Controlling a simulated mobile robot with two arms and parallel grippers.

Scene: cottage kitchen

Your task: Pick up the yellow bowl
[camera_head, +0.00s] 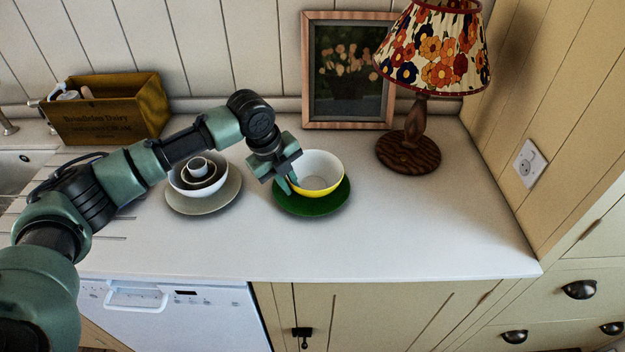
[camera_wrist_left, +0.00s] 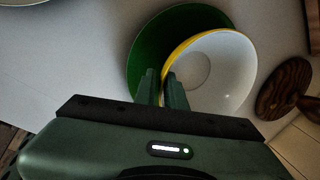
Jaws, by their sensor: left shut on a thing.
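The yellow bowl (camera_head: 319,172), white inside with a yellow outside, sits over a green plate (camera_head: 325,206) on the counter. My left gripper (camera_head: 291,186) is at the bowl's left rim, its fingers shut on the rim. In the left wrist view the bowl (camera_wrist_left: 215,72) lies right of the two fingertips (camera_wrist_left: 162,85), with the rim between them, and the green plate (camera_wrist_left: 147,55) shows beyond and to the left. I cannot tell whether the bowl touches the plate. My right gripper is not in view.
A plate with stacked bowls (camera_head: 204,205) stands to the left. A lamp (camera_head: 408,152) and a framed picture (camera_head: 349,75) stand behind and right, a wooden box (camera_head: 110,115) at the back left. The counter's right front (camera_head: 430,230) is clear.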

